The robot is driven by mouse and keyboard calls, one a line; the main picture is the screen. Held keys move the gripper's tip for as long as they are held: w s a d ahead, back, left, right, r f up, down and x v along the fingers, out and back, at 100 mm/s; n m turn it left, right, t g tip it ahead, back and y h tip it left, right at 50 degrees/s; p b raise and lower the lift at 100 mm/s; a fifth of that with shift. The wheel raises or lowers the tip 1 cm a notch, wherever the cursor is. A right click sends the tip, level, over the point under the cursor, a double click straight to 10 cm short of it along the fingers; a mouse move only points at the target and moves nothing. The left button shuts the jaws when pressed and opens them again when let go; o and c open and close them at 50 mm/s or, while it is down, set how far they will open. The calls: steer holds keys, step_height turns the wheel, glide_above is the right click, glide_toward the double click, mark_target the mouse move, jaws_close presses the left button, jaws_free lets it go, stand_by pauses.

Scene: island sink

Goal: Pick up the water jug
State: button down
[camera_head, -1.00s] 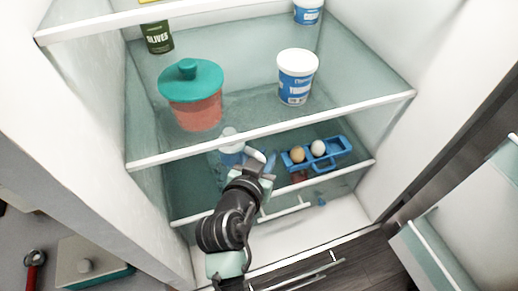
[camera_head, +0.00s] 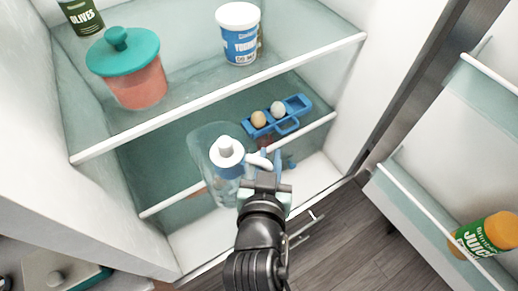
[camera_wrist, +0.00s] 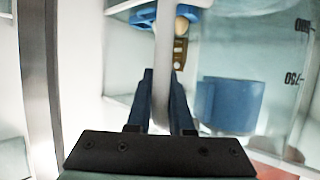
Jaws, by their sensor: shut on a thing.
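The water jug (camera_head: 226,174) is a clear, bluish jug with a white lid and a white handle, near the front of the lower fridge shelf in the head view. My gripper (camera_head: 268,168) is at its right side, shut on the white handle. In the wrist view, the blue fingers of my gripper (camera_wrist: 161,92) lie on both sides of the pale upright handle. The clear jug wall (camera_wrist: 285,60) with dark volume marks shows to the right. The jug's base is partly hidden, so I cannot tell whether it touches the shelf.
A blue egg tray (camera_head: 298,104) with two eggs is on the shelf behind the jug. Above are a teal-lidded container (camera_head: 133,82), a yogurt tub (camera_head: 239,40) and an olives jar (camera_head: 82,14). A juice bottle (camera_head: 484,236) is in the door at right.

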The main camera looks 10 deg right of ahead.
steer(key=shift+s+d+r, duration=0.15)
steer(key=shift+s+d, duration=0.4)
steer(key=shift+s, duration=0.2)
stand_by(2.6)
